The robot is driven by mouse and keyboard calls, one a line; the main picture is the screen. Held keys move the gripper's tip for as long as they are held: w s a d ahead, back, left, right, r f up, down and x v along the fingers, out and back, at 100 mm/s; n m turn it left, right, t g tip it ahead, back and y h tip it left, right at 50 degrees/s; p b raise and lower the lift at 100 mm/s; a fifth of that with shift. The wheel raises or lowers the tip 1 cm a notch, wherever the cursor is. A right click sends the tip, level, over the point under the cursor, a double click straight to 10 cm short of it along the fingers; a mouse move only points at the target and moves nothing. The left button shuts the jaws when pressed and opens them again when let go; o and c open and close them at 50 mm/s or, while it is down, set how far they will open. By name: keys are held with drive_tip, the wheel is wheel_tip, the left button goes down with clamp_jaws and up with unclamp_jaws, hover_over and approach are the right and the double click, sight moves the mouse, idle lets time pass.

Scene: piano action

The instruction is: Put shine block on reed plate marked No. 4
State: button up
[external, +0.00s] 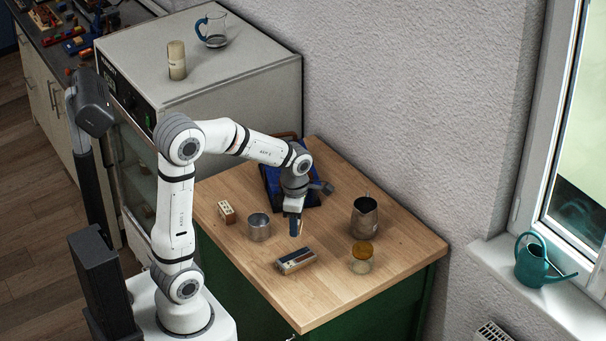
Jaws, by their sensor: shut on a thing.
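My gripper (297,231) points down over the middle of the wooden table, a little above and behind a striped block. It is shut on a small tan thing (302,229), mostly hidden by the fingers; I cannot tell whether it is the shine block. The striped block (297,261), with dark, pale and reddish bands, lies on the table just in front of the gripper. A small wooden block with dark dots (227,212) sits at the table's left. No "No. 4" marking is readable, so I cannot tell which thing is the reed plate.
A metal cup (259,227) stands left of the gripper. A metal pitcher (364,217) and an amber-topped jar (361,257) stand right. A dark blue tray (272,186) lies behind. The table's (335,296) front right is clear.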

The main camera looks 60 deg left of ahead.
sight(296, 257)
wheel_tip(296, 257, down, 10)
drive_tip(key=shift+d, duration=0.15)
idle(0.3)
drive_tip(key=shift+f, duration=0.15)
drive_tip(key=o, duration=1)
